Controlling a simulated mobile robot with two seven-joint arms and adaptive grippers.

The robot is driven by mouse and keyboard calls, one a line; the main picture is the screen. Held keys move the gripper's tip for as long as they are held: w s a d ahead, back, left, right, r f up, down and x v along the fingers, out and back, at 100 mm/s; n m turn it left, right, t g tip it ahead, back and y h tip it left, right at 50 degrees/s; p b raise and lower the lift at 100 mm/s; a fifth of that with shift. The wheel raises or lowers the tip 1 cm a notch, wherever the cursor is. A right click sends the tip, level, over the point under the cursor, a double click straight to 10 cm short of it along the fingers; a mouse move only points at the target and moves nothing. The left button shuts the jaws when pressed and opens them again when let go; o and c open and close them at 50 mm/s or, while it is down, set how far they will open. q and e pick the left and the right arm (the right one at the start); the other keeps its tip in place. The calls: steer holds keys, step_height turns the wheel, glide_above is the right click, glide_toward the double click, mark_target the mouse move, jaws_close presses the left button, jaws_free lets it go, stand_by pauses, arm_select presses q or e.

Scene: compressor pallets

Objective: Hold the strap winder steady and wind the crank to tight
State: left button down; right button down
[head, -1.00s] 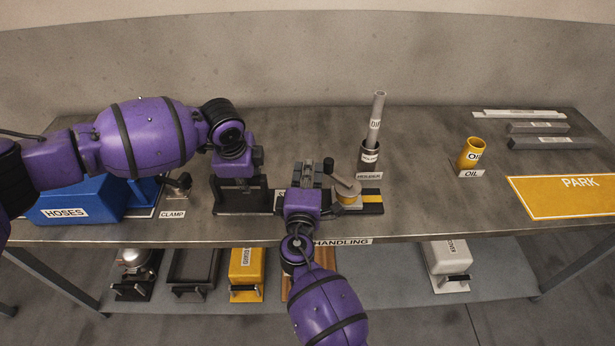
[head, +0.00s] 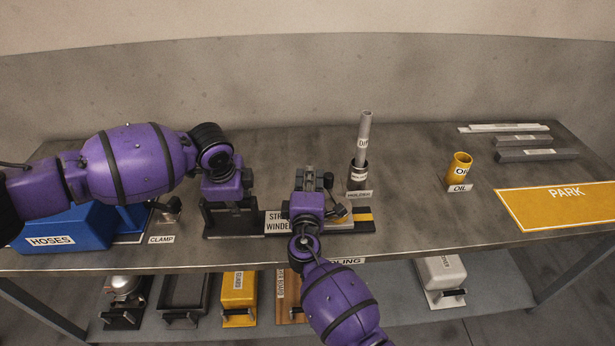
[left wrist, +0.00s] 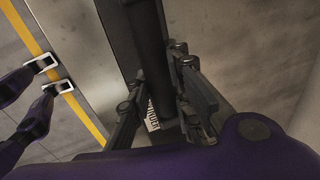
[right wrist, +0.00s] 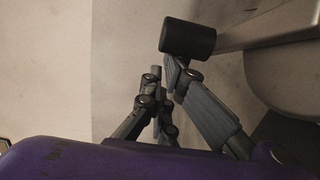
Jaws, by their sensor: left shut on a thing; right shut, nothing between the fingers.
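The strap winder's dark base (head: 356,226) lies along the bench's front edge, its label (head: 279,222) at its front. My left gripper (head: 230,205) is shut on the winder's dark bar at the left end; the bar (left wrist: 148,55) stands between its fingers in the left wrist view. The crank's dark knob (head: 328,180) is just right of my right gripper (head: 308,178). In the right wrist view the black knob (right wrist: 188,38) and grey crank arm (right wrist: 270,28) are beside the shut, empty fingers (right wrist: 165,85); I cannot tell if they touch. My right gripper partly hides the crank and drum.
A grey tube stands in a holder (head: 357,178) behind the winder. A yellow oil cup (head: 460,166) and the yellow PARK area (head: 560,205) are to the right. A blue hoses box (head: 65,230) and a clamp (head: 168,212) are at left. The bench's middle right is clear.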

mark_target(335, 197)
steer(key=shift+w+d+f, duration=0.1)
steer(key=shift+w+d, duration=0.25)
steer(key=shift+d, duration=0.25)
stand_by(0.6)
steer(key=shift+s, duration=0.1)
stand_by(0.4)
steer(key=s, duration=0.3)
steer(key=s+a, duration=0.1)
steer(key=s, duration=0.7)
steer(key=shift+s+a, duration=0.25)
steer(key=d, duration=0.1)
steer(key=s+d+f, duration=0.1)
steer(key=shift+s+d+f+n+y, duration=0.1)
steer(key=shift+d+f+n+y, duration=0.1)
steer(key=shift+d+n+y, duration=0.1)
steer(key=shift+s+n+y, duration=0.15)
steer(key=shift+n+y, duration=0.35)
steer(key=shift+y, duration=0.1)
steer(key=w+y, duration=0.1)
steer(key=w, duration=0.2)
steer(key=w+a+n+y, duration=0.1)
steer(key=w, duration=0.2)
steer(key=w+a+r+n+y, duration=0.1)
steer(key=w+y, duration=0.1)
steer(key=w, duration=0.1)
steer(key=shift+a+r, duration=0.1)
steer(key=shift+a, duration=0.15)
steer(key=shift+s+d, duration=0.15)
steer(key=shift+d, duration=0.45)
